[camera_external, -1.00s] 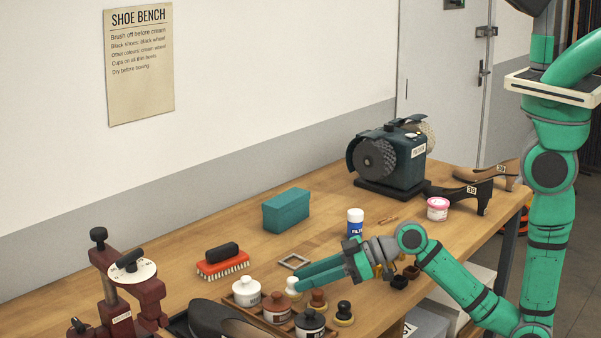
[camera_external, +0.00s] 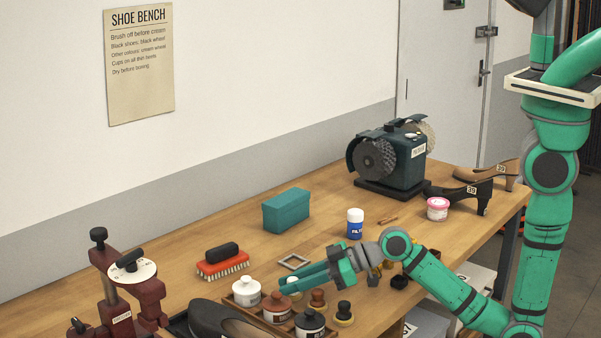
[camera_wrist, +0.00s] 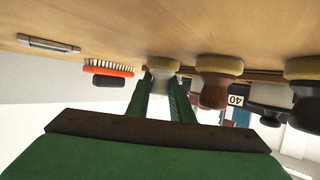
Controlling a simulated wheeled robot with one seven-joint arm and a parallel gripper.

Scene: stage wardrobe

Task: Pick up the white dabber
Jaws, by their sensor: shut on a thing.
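The white dabber (camera_external: 292,291) stands upright at the tray on the bench, mostly covered by my fingers in the external view. My gripper (camera_external: 288,282) reaches it from the right, nearly level, and is shut on it. In the wrist view, which is upside down, the white dabber (camera_wrist: 160,82) sits between my two green fingertips (camera_wrist: 160,92). Its cream pad seems to be still down on the surface. The brown dabber (camera_external: 318,298) and the black dabber (camera_external: 344,313) stand in a row beside it; the brown one also shows in the wrist view (camera_wrist: 215,88).
White (camera_external: 246,291), brown (camera_external: 276,307) and black (camera_external: 310,324) lidded pots stand close by in the tray. An orange brush (camera_external: 222,264) and a small metal frame (camera_external: 293,261) lie behind. A blue-labelled bottle (camera_external: 355,223) stands farther back. Bare bench lies around the teal box (camera_external: 286,210).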

